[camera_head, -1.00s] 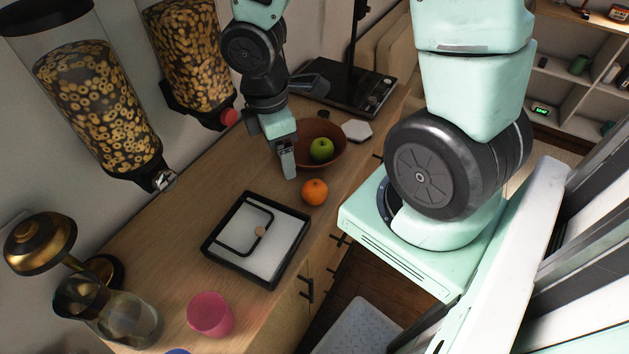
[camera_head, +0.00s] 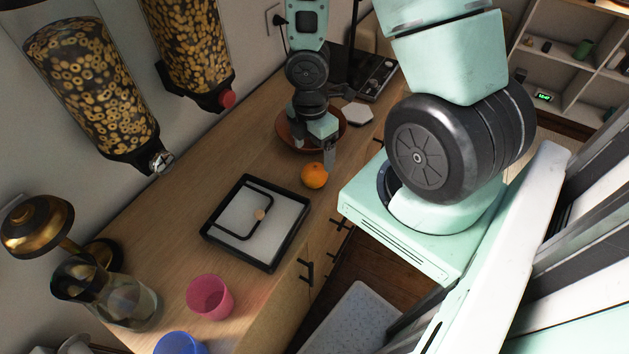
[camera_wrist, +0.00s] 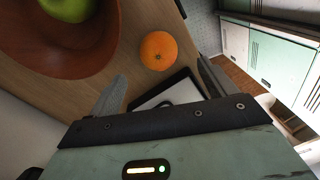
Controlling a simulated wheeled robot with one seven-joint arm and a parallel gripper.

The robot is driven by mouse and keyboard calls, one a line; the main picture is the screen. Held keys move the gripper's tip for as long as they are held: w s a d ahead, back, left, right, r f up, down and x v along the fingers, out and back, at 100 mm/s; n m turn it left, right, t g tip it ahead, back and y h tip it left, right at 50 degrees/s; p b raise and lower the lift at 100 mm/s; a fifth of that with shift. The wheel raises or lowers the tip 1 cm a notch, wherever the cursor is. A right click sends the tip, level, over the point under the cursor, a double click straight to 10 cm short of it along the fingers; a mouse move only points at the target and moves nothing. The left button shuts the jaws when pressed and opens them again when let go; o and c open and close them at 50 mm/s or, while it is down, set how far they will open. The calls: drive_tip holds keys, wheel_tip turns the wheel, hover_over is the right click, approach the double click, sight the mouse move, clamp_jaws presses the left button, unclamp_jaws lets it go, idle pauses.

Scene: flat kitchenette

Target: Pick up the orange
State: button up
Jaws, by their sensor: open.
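The orange (camera_head: 314,176) sits on the wooden counter beside the brown bowl, between the bowl and the black-framed tray. In the wrist view the orange (camera_wrist: 158,50) lies ahead of the two fingers, roughly between their lines and apart from both. My gripper (camera_head: 318,158) is open and empty, just beyond the orange and in front of the bowl in the head view. Its fingers also show in the wrist view (camera_wrist: 160,88). The exact height of the fingers above the counter is hard to tell.
The brown bowl (camera_head: 287,136) stands close to my gripper; it holds a green apple (camera_wrist: 68,8). The black-framed tray (camera_head: 226,249) lies nearer on the counter. A pink cup (camera_head: 209,297) and a blue cup (camera_head: 180,344) stand at the near end. Cereal dispensers (camera_head: 95,85) hang along the wall.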

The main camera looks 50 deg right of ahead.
sight(312, 167)
drive_tip(key=shift+a+f+b, duration=0.1)
drive_tip(key=shift+f+b, duration=0.6)
drive_tip(key=shift+f, duration=3.2)
drive_tip(key=c, duration=1.1)
